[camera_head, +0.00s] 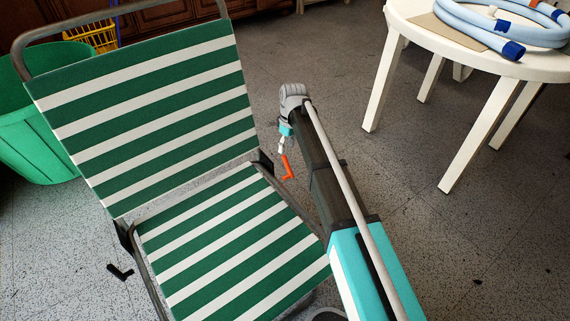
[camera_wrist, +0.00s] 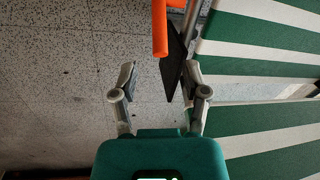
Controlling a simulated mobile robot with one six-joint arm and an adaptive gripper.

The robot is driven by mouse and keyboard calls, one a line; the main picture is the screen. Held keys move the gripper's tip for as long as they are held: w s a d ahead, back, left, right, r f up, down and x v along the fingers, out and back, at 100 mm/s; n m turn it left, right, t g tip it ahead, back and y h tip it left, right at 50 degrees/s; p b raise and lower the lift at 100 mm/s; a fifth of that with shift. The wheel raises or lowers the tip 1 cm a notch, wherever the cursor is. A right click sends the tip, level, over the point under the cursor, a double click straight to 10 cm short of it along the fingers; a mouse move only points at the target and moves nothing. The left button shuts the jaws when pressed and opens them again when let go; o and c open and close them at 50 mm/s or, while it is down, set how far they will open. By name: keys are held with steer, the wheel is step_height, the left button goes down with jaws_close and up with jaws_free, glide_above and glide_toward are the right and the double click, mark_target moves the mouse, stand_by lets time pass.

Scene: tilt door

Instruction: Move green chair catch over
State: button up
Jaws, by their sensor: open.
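The green and white striped folding chair (camera_head: 150,105) stands open; its stripes also fill the right of the wrist view (camera_wrist: 265,75). An orange catch handle (camera_head: 287,168) is at the chair's right side, near the hinge between back and seat. In the wrist view the orange handle (camera_wrist: 160,28) is at the top, ahead of my fingertips and roughly between their lines. A dark plate (camera_wrist: 174,65) lies beside it, close to the right finger. My gripper (camera_wrist: 158,74) is open and empty; in the head view it (camera_head: 281,147) is small, just above the orange handle.
A black catch handle (camera_head: 120,272) is on the chair's left side. A green bin (camera_head: 40,140) stands behind left. A white table (camera_head: 470,50) with a coiled blue hose (camera_head: 530,30) stands back right. Speckled floor (camera_head: 330,60) is clear between chair and table.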

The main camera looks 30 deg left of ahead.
mark_target(285, 156)
steer(key=shift+s+a+f+b, duration=0.1)
steer(key=shift+s+f+b, duration=0.05)
steer(key=shift+f+b, duration=0.85)
steer(key=shift+s+d+f+b, duration=0.1)
steer(key=shift+s+f+b, duration=0.1)
steer(key=shift+f+b, duration=0.8)
steer(key=shift+s+a+f+b, duration=0.1)
steer(key=shift+s+f+b, duration=0.05)
steer(key=shift+f+b, duration=0.85)
steer(key=shift+f, duration=0.1)
steer(key=shift+c, duration=0.3)
jaws_close()
